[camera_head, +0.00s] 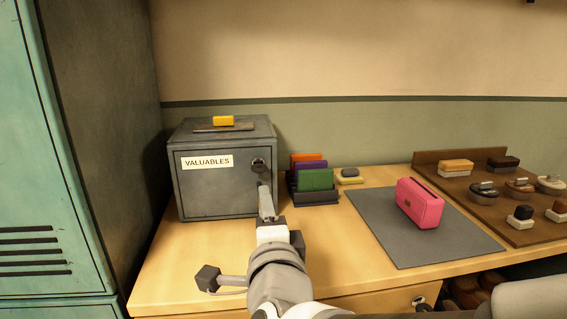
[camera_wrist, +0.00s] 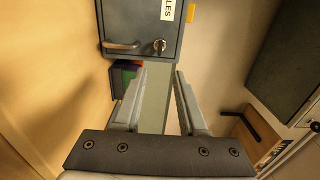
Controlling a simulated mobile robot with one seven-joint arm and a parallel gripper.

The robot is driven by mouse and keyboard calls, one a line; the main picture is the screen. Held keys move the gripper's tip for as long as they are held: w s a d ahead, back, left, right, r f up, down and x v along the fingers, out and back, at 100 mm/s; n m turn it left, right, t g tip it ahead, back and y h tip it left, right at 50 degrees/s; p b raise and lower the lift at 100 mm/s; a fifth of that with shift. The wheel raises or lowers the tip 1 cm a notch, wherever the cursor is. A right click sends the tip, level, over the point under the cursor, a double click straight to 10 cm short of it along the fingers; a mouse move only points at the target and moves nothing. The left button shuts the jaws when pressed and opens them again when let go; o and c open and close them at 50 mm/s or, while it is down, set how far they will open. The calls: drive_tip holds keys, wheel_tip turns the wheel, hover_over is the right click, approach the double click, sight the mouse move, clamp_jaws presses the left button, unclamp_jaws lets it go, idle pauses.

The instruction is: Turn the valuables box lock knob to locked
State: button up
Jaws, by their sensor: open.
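The grey valuables box (camera_head: 215,190) stands shut on the wooden table at the left, with a white "VALUABLES" label (camera_head: 206,161) on its door. Its lock knob (camera_head: 258,165) is a small round piece at the upper right of the door; it also shows in the wrist view (camera_wrist: 159,46). Which way the knob is turned is too small to tell. A bar handle (camera_wrist: 121,45) sits on the door beside the knob in the wrist view. My gripper (camera_head: 265,190) is open and empty in front of the door. In the wrist view its fingertips (camera_wrist: 160,72) are apart, just short of the knob.
A yellow block (camera_head: 223,120) lies on the box. Coloured wallets (camera_head: 316,180) stand in a dark rack right of it. A pink case (camera_head: 420,203) sits on a grey mat (camera_head: 378,221). A brown board (camera_head: 480,205) holds brushes and tins. A green locker (camera_head: 50,160) stands at the left.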

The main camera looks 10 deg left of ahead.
sight(260, 171)
drive_tip(key=p+x, duration=0.8)
drive_tip(key=x, duration=0.6)
drive_tip(key=shift+w, duration=0.15)
drive_tip(key=shift+c, duration=0.3)
clamp_jaws()
